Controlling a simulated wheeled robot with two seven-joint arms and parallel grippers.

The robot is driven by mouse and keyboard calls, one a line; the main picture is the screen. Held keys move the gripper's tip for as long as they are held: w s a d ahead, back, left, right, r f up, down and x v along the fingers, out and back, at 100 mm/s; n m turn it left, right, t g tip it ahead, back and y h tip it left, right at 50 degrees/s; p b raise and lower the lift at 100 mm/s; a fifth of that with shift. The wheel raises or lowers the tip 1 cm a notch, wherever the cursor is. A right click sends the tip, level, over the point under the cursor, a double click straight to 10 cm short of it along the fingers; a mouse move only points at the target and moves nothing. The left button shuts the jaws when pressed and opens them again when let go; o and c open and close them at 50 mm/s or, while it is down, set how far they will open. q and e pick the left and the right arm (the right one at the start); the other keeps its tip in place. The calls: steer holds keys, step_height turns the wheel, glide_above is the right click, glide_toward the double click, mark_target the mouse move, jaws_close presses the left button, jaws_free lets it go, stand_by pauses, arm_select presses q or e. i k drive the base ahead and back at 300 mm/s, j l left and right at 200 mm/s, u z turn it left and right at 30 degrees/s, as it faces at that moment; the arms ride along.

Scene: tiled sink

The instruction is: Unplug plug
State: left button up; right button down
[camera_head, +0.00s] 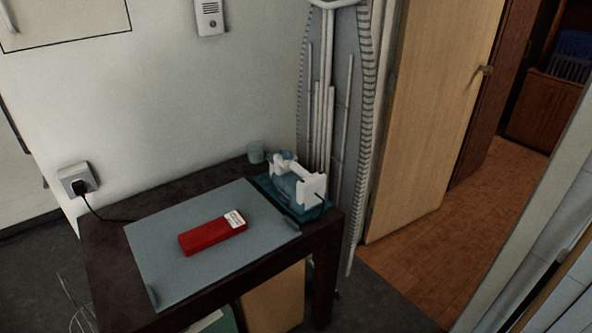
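A black plug (79,188) sits in a white wall socket (76,179) on the wall at the left, just above the table's back left corner. A dark cord (98,213) runs from the plug down to the table and passes out of sight towards the back edge. Neither of my grippers shows in the head view.
A dark table (107,258) bears a grey mat (150,240) with a red box (208,234) on it. A white and blue device (298,186) and a cup (255,152) stand at its back right. An ironing board (370,60) leans behind. A wooden door (430,110) stands open at right, beside clear floor.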

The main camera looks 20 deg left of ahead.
mark_target(79, 187)
steer(key=u, duration=1.8)
